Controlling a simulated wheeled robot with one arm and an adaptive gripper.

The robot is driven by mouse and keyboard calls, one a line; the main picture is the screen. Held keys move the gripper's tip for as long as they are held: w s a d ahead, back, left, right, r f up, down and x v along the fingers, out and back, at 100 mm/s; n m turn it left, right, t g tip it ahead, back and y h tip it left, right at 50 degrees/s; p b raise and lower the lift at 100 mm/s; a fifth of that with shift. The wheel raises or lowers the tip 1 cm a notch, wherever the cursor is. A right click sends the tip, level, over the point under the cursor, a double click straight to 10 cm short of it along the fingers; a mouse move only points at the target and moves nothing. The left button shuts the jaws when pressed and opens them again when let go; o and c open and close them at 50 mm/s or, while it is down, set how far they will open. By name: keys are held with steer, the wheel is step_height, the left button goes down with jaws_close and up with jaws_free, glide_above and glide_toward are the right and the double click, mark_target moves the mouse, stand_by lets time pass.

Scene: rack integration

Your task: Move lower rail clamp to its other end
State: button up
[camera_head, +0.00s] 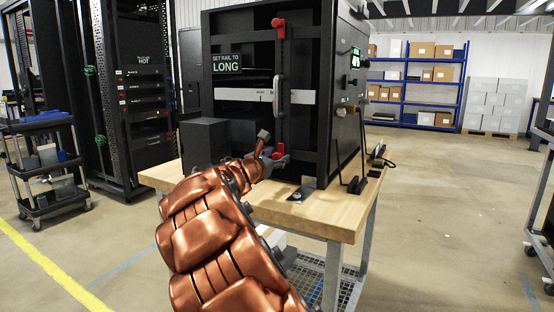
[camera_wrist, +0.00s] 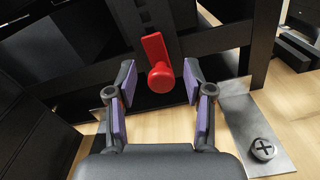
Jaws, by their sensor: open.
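The lower rail clamp (camera_wrist: 157,55) is a red plate with a round red knob on a dark upright strip. In the wrist view it lies just beyond and between my fingertips, apart from both. My gripper (camera_wrist: 160,85) is open, with purple-padded fingers either side of the knob and nothing held. In the head view my gripper (camera_head: 272,157) is at the foot of the black rack, and red parts of the lower clamp show around it, partly hidden. The upper red clamp (camera_head: 279,28) sits near the rack's top on the same upright.
The rack (camera_head: 325,90) stands on a wooden table (camera_head: 328,222) and bears a sign (camera_head: 226,64) reading "SET RAIL TO LONG". A black box (camera_head: 205,140) is left of my gripper. A metal plate with a dark knob (camera_wrist: 262,149) lies at right in the wrist view.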

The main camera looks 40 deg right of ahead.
steer(key=shift+w+d, duration=0.1)
steer(key=shift+d, duration=0.25)
steer(key=shift+c, duration=0.2)
jaws_close()
stand_by(0.4)
